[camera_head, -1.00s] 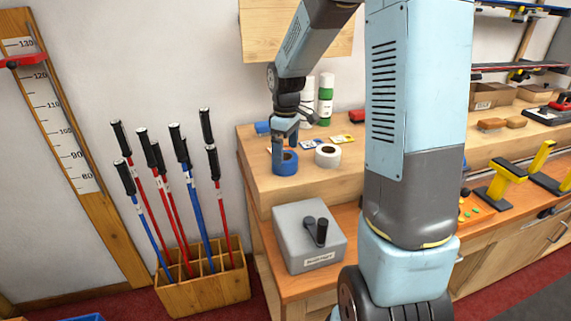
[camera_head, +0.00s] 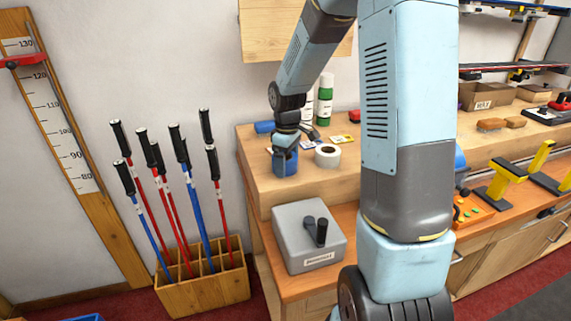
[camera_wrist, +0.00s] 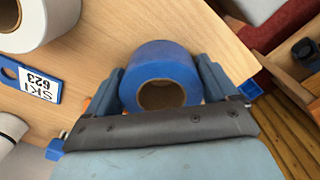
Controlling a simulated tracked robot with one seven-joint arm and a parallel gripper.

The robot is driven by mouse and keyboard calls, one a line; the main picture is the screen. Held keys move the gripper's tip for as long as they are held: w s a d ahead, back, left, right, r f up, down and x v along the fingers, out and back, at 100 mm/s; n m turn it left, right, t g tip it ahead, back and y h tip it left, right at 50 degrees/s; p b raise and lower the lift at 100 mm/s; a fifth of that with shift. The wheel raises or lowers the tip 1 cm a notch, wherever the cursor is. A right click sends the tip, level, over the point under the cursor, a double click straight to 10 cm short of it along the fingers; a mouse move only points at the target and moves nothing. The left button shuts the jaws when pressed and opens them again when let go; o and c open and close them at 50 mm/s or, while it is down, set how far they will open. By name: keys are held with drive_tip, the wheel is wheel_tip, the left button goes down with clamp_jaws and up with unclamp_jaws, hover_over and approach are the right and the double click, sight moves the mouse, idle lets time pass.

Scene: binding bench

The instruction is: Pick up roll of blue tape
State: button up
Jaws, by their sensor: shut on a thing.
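The roll of blue tape (camera_head: 285,163) sits at the left front corner of the raised wooden bench top. My gripper (camera_head: 285,146) is down on it from above. In the wrist view the blue roll (camera_wrist: 160,62) lies between the two fingers of my gripper (camera_wrist: 162,86), with one finger against each side. The jaws are shut on it. Its cardboard core faces the wrist camera. In the head view the gripper covers the roll's upper part. I cannot see a gap between the roll and the bench.
A roll of white tape (camera_head: 327,155) stands just right of the blue roll. White and green bottles (camera_head: 325,98) and a blue cylinder (camera_head: 264,127) are behind. Ski poles (camera_head: 185,165) stand to the left.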

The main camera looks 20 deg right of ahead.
drive_tip(key=shift+r, duration=0.15)
drive_tip(key=shift+c, duration=0.4)
drive_tip(key=shift+r, duration=0.3)
wheel_tip(320, 180, up, 3)
drive_tip(key=shift+f, duration=0.2)
drive_tip(key=s+d+r, duration=0.7)
drive_tip(key=s+r, duration=0.2)
drive_tip(key=s, duration=0.3)
drive_tip(key=shift+d+r, duration=0.2)
drive_tip(key=shift+r, duration=0.1)
